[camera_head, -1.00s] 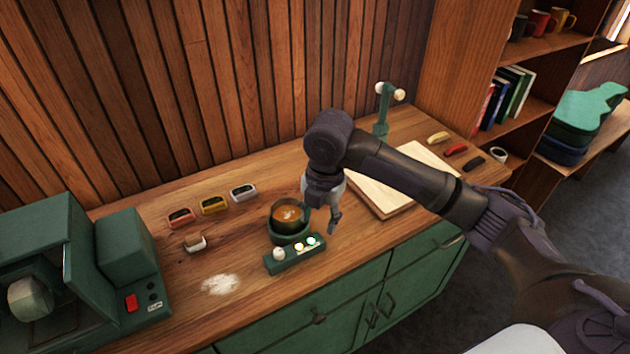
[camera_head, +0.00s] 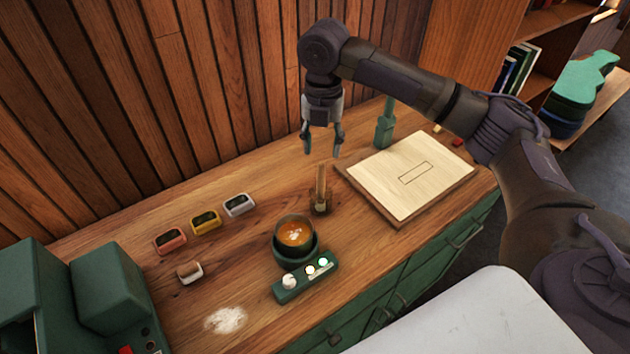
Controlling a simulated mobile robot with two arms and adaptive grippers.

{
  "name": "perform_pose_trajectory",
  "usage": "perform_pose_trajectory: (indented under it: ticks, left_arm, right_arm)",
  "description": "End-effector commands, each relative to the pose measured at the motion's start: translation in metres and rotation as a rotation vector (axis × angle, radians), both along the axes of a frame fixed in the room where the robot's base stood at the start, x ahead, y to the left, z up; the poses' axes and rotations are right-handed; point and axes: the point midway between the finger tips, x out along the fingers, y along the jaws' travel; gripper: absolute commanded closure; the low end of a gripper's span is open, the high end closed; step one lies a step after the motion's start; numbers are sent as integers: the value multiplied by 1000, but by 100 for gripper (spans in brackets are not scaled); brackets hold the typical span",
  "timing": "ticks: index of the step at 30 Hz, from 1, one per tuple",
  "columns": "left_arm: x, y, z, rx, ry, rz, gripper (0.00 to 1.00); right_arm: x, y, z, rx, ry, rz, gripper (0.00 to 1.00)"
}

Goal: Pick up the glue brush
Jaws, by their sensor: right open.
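The glue brush (camera_head: 321,181) appears to be the narrow wooden upright piece standing in a small brown holder (camera_head: 320,206) on the wooden counter, just behind the glue pot. The glue pot (camera_head: 294,233) is a dark cup with orange-brown contents, seated in a green heater base. My right gripper (camera_head: 322,150) is open and empty, its fingers pointing down. In the picture it is just above the top of the brush, apart from it. My left gripper is not in view.
A pale board with a drawn rectangle (camera_head: 414,172) lies to the right of the brush. Three small coloured trays (camera_head: 205,222) and a small block-like item (camera_head: 190,272) are to the left. A green post (camera_head: 385,125) stands behind. White powder (camera_head: 226,320) lies in front.

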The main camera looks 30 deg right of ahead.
Motion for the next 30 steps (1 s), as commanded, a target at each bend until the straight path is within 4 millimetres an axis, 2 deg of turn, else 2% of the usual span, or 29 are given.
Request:
perform_pose_trajectory:
  ticks: [6,10,14,17,21,25,30]
  left_arm:
    - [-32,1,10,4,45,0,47]
    - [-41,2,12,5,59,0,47]
    - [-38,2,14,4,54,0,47]
    - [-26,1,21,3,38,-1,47]
    - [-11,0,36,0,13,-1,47]
    - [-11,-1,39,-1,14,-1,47]
    - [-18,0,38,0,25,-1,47]
  right_arm:
    - [-2,0,-43,-1,6,-1,50]
    - [-1,0,-61,0,4,-2,50]
    - [0,0,-69,-1,1,-1,50]
    - [0,1,-76,-1,3,-1,50]
    - [2,3,-97,-1,4,-1,50]
    - [2,3,-115,0,2,-1,50]
    - [2,2,-121,-1,0,0,50]
